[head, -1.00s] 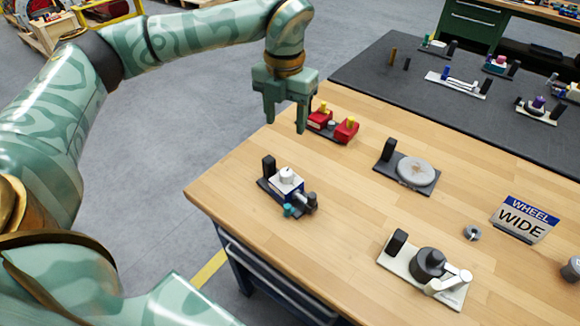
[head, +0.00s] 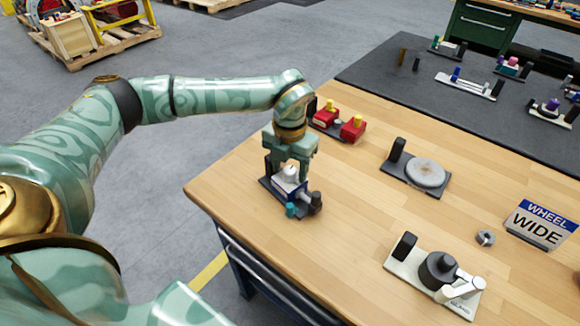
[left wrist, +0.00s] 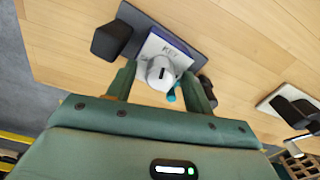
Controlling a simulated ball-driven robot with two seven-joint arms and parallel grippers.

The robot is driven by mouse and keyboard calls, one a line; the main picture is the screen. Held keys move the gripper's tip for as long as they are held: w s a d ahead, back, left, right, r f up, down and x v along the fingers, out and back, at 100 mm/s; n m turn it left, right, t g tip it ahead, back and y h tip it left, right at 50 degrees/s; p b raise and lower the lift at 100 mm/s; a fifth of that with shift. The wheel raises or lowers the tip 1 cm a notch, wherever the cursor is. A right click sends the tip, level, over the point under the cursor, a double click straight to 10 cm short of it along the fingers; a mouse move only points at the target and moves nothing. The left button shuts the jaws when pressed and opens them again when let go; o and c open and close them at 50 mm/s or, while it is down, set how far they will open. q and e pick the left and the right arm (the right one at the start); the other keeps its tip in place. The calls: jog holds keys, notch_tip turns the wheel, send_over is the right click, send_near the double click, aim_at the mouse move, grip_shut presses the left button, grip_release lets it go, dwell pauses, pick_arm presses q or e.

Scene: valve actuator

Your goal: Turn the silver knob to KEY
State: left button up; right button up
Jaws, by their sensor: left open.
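The silver knob (head: 291,173) stands on a small blue and white actuator block on a dark base plate (head: 268,187), near the table's left edge. In the left wrist view the knob (left wrist: 160,74) shows a dark pointer mark, and the word KEY is printed on the white face (left wrist: 168,48) beyond it. My left gripper (head: 290,168) is open and points down over the block. In the left wrist view its fingers (left wrist: 160,88) lie on either side of the knob, with gaps visible; I cannot tell whether they touch it. My right gripper is out of view.
A black upright block stands beside the knob, and a teal knob (head: 291,210) and dark cylinder (head: 315,200) sit in front. Red blocks (head: 352,130), a grey disc (head: 427,172), a black-knob device (head: 437,268) and a WHEEL WIDE sign (head: 540,224) stand apart on the wooden table.

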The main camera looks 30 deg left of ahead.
pick_arm(q)
jog(key=c, duration=1)
jog(key=m+p, duration=0.1)
jog(key=p, duration=0.1)
jog(key=r+m+p, duration=0.1)
jog(key=p, duration=0.1)
jog(key=shift+m, duration=0.4)
jog(key=shift+f+m, duration=0.3)
jog(key=shift+m, duration=0.1)
jog(key=shift+f, duration=0.15)
jog(key=o, duration=1)
